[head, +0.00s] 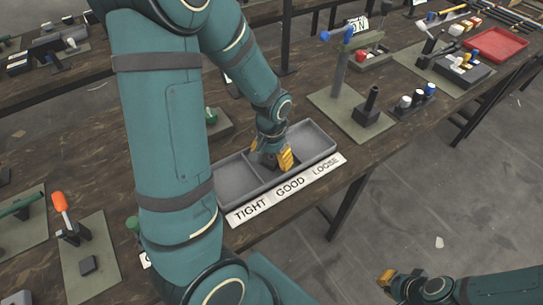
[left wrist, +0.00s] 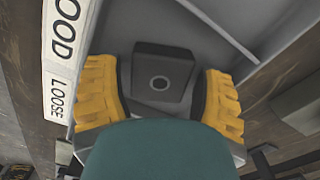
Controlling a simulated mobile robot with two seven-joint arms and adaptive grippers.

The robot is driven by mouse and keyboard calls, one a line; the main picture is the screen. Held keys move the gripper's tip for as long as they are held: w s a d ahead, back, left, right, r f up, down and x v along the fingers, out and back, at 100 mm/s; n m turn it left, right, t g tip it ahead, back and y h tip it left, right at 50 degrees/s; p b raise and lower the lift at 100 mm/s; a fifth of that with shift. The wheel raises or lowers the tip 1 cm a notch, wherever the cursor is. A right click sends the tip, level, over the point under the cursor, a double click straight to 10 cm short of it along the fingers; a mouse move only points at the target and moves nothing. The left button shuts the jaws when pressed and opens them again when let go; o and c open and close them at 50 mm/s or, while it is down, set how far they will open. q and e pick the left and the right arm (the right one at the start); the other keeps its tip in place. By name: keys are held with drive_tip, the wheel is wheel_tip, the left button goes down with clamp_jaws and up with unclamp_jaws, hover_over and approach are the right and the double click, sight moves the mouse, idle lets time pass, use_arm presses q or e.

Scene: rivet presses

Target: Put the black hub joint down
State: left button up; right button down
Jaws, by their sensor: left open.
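The black hub joint (left wrist: 161,72), a dark block with a round hole in its face, sits on the grey floor of the sorting tray (head: 327,153). In the left wrist view it lies between the yellow fingers of my left gripper (left wrist: 160,95), with a gap on each side. The gripper is open, reaching down into the tray around its middle, by the GOOD label (head: 290,186); it also shows in the head view (head: 276,159). There the hub is mostly hidden by the gripper. My right gripper (head: 387,278) is at the lower right, away from the table; its opening is unclear.
The tray's front strip also reads TIGHT (head: 250,211) and LOOSE (head: 325,167). A press on a green mat (head: 338,111) stands behind right. An orange-handled press (head: 67,222) stands at left. A red tray (head: 496,44) lies far right.

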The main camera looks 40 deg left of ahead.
use_arm(q)
wheel_tip(320, 180, up, 12)
drive_tip(key=p, duration=0.3)
use_arm(e)
drive_tip(key=r, duration=0.3)
drive_tip(key=shift+s+r, duration=0.35)
drive_tip(key=shift+s, duration=0.1)
